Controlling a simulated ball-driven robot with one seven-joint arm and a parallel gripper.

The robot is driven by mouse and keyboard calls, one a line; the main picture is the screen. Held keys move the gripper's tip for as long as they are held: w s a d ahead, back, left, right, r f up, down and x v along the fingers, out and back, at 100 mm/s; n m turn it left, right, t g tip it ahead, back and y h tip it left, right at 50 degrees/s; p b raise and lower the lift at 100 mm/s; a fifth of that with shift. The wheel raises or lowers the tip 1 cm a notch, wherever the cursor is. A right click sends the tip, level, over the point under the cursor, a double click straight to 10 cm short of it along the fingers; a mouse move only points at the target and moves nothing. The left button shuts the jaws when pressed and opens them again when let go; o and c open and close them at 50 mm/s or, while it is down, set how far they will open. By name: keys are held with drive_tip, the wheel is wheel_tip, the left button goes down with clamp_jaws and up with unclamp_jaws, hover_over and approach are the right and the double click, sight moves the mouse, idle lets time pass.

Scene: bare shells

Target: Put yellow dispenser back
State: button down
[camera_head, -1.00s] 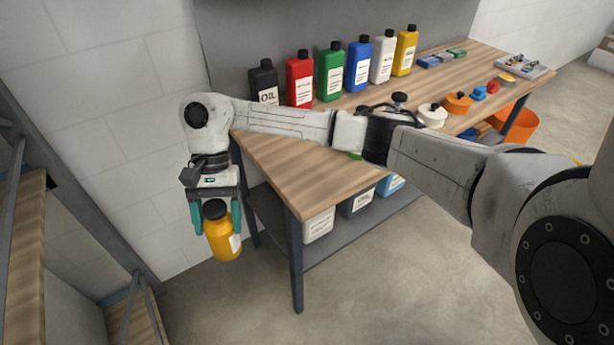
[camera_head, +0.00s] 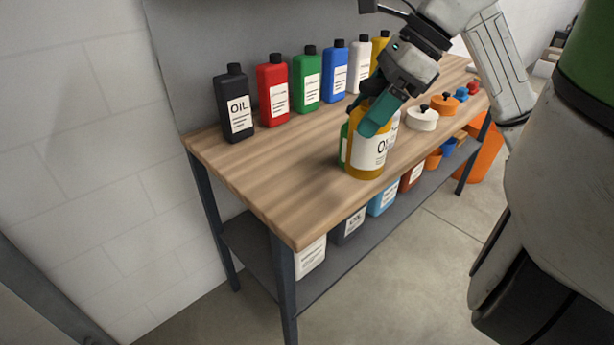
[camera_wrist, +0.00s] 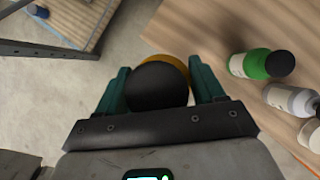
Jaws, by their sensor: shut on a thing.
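The yellow dispenser (camera_head: 366,165), with a white label, is upright over the front part of the wooden workbench top (camera_head: 270,190). My gripper (camera_head: 374,120) is shut on its upper part from above, with teal fingers. In the wrist view the dispenser's black cap (camera_wrist: 158,88) sits between both fingers, with a yellow rim (camera_wrist: 180,68) behind it. I cannot tell whether its base touches the bench. A green dispenser (camera_wrist: 250,64) stands close beside it, mostly hidden in the head view, and a white dispenser (camera_wrist: 288,99) is beyond that.
Oil (camera_head: 236,105), red (camera_head: 273,90), green, blue, white and yellow bottles line the back of the bench. Orange and white lids (camera_head: 422,119) lie to the right. The lower shelf (camera_head: 325,275) holds several containers. The bench's left end is clear.

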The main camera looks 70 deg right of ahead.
drive_tip(key=w+d+f+p, duration=0.2)
drive_tip(key=w+d+f, duration=0.5)
drive_tip(key=w+f, duration=0.4)
drive_tip(key=shift+d+f+p, duration=0.2)
drive_tip(key=shift+f+p, duration=0.2)
drive_tip(key=shift+f, duration=0.45)
drive_tip(key=shift+w+f+b, duration=0.1)
drive_tip(key=shift+f+b, duration=0.05)
drive_tip(key=shift+b, duration=0.15)
drive_tip(key=shift+c, duration=0.6)
unclamp_jaws()
drive_tip(key=v, duration=1.2)
drive_tip(key=shift+b, duration=0.45)
